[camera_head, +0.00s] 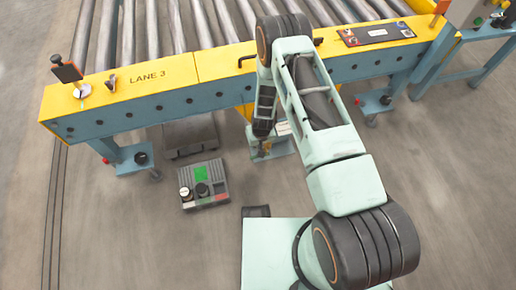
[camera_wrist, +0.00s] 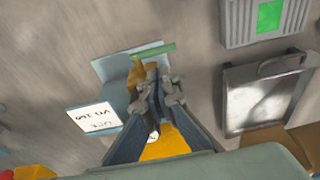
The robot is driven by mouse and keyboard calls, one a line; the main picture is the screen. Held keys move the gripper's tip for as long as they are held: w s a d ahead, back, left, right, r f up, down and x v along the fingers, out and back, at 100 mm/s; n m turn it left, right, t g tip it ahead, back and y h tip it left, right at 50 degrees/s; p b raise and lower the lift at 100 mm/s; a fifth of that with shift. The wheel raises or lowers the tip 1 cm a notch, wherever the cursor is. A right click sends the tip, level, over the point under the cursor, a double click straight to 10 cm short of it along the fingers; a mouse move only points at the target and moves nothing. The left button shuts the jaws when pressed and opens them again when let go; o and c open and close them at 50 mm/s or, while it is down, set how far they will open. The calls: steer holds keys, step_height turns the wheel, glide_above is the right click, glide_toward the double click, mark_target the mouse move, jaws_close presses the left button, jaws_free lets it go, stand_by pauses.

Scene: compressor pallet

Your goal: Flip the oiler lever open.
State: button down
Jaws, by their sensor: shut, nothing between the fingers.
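The oiler shows in the wrist view as a small brass-coloured body (camera_wrist: 134,76) with a green lever (camera_wrist: 155,52) at its top end, sticking out to the right. It stands by a blue-grey bracket (camera_wrist: 112,68) with a white label card (camera_wrist: 93,118). My gripper (camera_wrist: 158,72) is shut and empty, its tips close beside the brass body and just below the lever in the picture. I cannot tell whether they touch. In the head view my gripper (camera_head: 259,150) hangs low in front of the conveyor, and the oiler is too small or hidden to make out.
A yellow conveyor rail (camera_head: 160,74) with rollers runs across the back. A grey box with a green panel (camera_head: 203,183) and a dark tray (camera_head: 190,137) lie left of my gripper in the head view. Open floor (camera_head: 100,235) lies at the front left.

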steer(key=f+b, duration=0.1)
steer(key=f, duration=0.3)
steer(key=w+f+b, duration=0.1)
steer(key=f+b, duration=0.1)
steer(key=f, duration=0.1)
steer(key=w+f+b, duration=0.1)
steer(key=f, duration=0.3)
steer(key=shift+w+a+f, duration=0.1)
steer(key=shift+a+f, duration=0.25)
